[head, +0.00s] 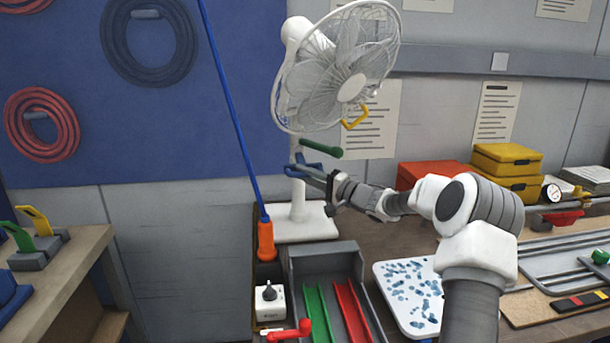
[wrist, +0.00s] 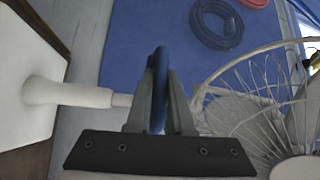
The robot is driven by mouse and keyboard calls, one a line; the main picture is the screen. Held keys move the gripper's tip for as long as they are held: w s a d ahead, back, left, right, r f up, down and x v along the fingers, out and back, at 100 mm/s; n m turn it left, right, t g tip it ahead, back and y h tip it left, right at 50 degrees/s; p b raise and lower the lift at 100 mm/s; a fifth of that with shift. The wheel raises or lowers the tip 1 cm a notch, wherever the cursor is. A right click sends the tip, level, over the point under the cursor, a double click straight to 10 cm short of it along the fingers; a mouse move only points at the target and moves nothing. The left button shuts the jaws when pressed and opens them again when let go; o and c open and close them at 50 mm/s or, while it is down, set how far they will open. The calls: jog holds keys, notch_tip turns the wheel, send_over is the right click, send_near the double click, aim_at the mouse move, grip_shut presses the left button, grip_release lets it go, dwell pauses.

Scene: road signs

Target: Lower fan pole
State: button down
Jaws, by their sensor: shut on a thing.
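A white fan (head: 345,80) stands at the back of the bench, its caged head tilted. Its white pole (head: 298,200) rises from a white base (head: 295,228). In the wrist view the pole (wrist: 70,95) lies sideways, a thicker tube with a thinner one coming out of it. A blue handle (head: 308,160) is at the pole, below a green handle (head: 323,149); a yellow handle (head: 355,112) is at the fan head. My gripper (head: 318,174) is shut on the blue handle, which shows between the fingers in the wrist view (wrist: 157,72). The fingers hide part of the pole.
A blue rod with an orange end (head: 266,240) leans left of the fan base. A grey tray (head: 325,256) with green and red channels and a white knob box (head: 269,302) stand in front. A white speckled board (head: 408,295) lies right, and yellow boxes (head: 508,165) stand behind my arm.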

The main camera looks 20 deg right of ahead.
notch_tip(320, 180, down, 5)
jog(key=shift+r, duration=0.2)
jog(key=c, duration=0.8)
grip_release()
jog(key=p+v, duration=0.1)
jog(key=v, duration=1.6)
jog(key=shift+s+d, duration=0.15)
jog(key=shift+s, duration=0.05)
